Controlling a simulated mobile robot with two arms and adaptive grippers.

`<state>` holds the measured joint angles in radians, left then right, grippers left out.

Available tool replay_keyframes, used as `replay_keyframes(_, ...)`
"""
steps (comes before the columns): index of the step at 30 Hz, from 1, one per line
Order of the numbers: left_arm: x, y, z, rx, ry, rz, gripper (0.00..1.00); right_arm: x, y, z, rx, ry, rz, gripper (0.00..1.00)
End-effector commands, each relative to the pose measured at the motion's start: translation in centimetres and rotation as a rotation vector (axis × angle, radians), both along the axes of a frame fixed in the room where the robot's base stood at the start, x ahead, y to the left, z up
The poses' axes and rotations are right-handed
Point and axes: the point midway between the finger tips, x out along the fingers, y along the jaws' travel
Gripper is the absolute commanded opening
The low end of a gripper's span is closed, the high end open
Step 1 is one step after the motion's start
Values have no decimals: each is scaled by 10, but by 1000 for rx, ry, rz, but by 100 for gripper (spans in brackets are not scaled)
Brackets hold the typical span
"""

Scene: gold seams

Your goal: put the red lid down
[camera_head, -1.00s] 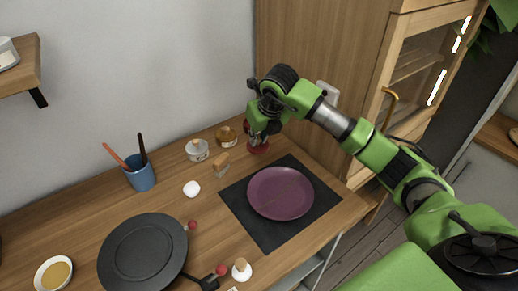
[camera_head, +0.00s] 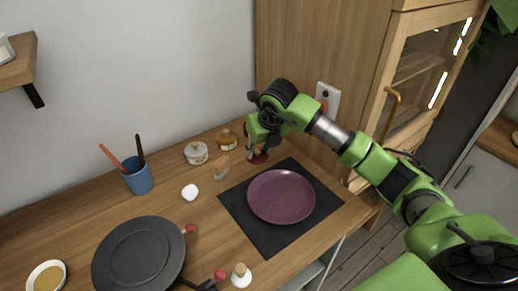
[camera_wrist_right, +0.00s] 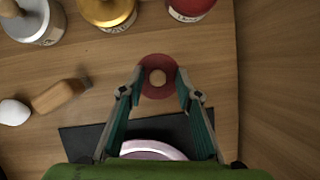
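The red lid (camera_head: 260,158), a disc with a pale wooden knob, lies on the wooden counter behind the purple plate. It also shows in the right wrist view (camera_wrist_right: 147,89). My right gripper (camera_head: 257,153) is over it, pointing down. In the right wrist view the gripper (camera_wrist_right: 159,75) has its fingers apart on either side of the lid, with clear space between them and the knob. A red jar (camera_wrist_right: 190,8) stands just beyond the lid; in the head view it is mostly hidden behind my gripper. My left gripper is not in view.
A purple plate (camera_head: 281,196) sits on a dark mat (camera_head: 240,209) in front of the lid. A tall wooden cabinet (camera_head: 300,60) rises behind right.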

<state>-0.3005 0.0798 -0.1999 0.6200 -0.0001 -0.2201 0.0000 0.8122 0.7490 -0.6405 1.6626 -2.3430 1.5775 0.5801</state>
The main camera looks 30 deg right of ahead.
Motion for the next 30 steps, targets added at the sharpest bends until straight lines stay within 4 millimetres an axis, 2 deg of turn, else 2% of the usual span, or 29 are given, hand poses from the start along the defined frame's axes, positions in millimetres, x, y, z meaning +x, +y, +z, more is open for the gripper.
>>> replay_keyframes(1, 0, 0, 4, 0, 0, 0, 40, 0, 0, 5, 0, -1, 0, 31)
replay_keyframes(5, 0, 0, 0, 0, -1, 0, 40, -6, 0, 21, -1, -6, 1, 31)
replay_keyframes(13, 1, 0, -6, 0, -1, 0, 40, -30, 2, 75, -1, -8, 1, 31)
replay_keyframes(18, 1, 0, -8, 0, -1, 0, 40, -42, 3, 100, 1, -4, 0, 31)
replay_keyframes(23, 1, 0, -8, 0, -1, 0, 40, -48, 4, 111, 1, -1, 0, 31)
replay_keyframes(30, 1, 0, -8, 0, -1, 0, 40, -49, 3, 112, 0, 0, 0, 31)
